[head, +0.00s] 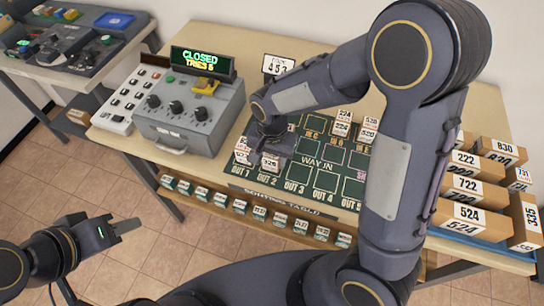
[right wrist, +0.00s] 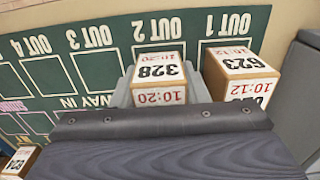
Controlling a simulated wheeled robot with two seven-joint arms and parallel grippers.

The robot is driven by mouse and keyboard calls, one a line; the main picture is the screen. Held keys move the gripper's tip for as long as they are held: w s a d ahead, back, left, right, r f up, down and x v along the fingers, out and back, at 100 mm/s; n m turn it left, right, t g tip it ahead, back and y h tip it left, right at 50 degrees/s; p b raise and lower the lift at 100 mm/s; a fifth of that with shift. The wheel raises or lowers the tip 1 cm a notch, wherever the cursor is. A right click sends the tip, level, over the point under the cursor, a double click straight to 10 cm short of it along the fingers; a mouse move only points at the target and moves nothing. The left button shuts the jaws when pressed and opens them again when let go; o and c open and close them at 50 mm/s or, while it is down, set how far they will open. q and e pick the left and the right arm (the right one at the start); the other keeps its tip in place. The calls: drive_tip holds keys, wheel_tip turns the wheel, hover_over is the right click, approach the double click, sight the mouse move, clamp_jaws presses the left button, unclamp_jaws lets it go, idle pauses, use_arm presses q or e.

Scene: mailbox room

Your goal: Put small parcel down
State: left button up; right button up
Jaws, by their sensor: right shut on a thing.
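The small parcel (right wrist: 158,72) is a brown box with white labels reading 328 and 10:20. In the right wrist view it sits between the grey fingers of my right gripper (right wrist: 160,90), which is shut on it. In the head view the parcel (head: 270,163) is at the near left of the green sorting mat (head: 322,179), by OUT 2. I cannot tell whether its base touches the mat. My right gripper (head: 270,146) is over it, pointing down. My left gripper (head: 125,227) is away from the table at lower left; its finger gap is unclear.
Another parcel (right wrist: 238,75), labelled 623 and 10:12, stands close beside it at OUT 1. A grey control box (head: 190,115) with a CLOSED display is left of the mat. Numbered parcels (head: 466,186) fill a blue tray at right. Several mat squares are clear.

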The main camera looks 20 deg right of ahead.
drive_tip(key=shift+f, duration=0.15)
drive_tip(key=o, duration=1)
wheel_tip(320, 180, up, 12)
drive_tip(key=shift+r, duration=0.25)
drive_tip(key=s+d+r+n+t+y, duration=0.1)
drive_tip(key=s+d+n+t+y, duration=0.1)
drive_tip(key=s, duration=0.6)
drive_tip(key=s+d+r+n+t+y, duration=0.1)
drive_tip(key=s+d+n+t, duration=0.2)
drive_tip(key=s+d, duration=0.4)
drive_tip(key=shift+s+r+t+y, duration=0.15)
drive_tip(key=shift+s+t+y, duration=0.25)
drive_tip(key=shift+s, duration=0.25)
